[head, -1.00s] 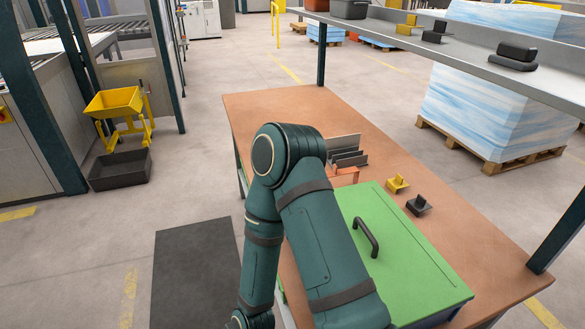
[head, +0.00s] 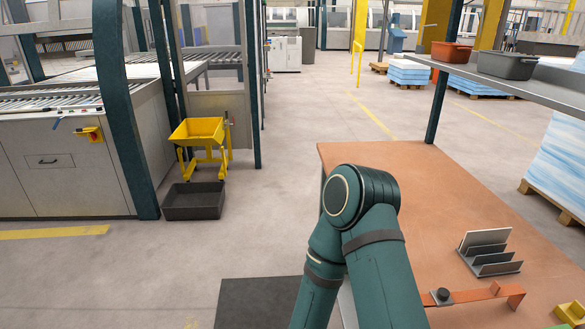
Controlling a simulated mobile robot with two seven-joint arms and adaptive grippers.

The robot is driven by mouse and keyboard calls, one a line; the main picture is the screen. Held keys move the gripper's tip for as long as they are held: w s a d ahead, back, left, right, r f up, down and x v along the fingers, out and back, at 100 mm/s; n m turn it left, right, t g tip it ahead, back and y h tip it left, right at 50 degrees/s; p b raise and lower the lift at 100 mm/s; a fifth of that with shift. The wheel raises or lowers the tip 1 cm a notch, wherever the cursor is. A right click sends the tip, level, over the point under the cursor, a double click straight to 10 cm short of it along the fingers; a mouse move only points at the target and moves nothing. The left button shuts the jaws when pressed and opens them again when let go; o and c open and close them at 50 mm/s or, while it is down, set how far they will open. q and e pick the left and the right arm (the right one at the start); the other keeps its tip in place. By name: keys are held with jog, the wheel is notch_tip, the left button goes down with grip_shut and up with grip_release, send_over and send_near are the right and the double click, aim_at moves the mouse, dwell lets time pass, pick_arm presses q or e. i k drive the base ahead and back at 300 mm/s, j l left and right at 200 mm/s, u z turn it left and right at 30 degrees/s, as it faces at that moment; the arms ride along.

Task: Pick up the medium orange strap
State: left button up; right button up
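An orange strap (head: 475,295) lies on the brown tabletop (head: 400,160) at the lower right of the head view. It is a long, flat strip with a bent-up right end, and a small black knob (head: 442,295) sits near its left part. My green arm crosses just left of it and may hide its left end. No other orange strap shows, so I cannot compare sizes. Neither of my grippers is in view.
A grey rack of upright plates (head: 487,262) stands behind the strap. A yellow block (head: 568,313) is at the right edge. A shelf (head: 545,88) with bins overhangs the table. The far tabletop is clear. A yellow cart (head: 200,133) and black bin (head: 193,203) stand on the floor left.

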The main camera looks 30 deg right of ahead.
aim_at(516, 294)
jog(key=i, duration=1.3)
jog(key=i+z, duration=0.35)
jog(key=z, duration=0.15)
jog(key=i+j+z, duration=0.2)
jog(key=z, duration=0.25)
jog(key=i+z, duration=0.1)
jog(key=z, duration=1.5)
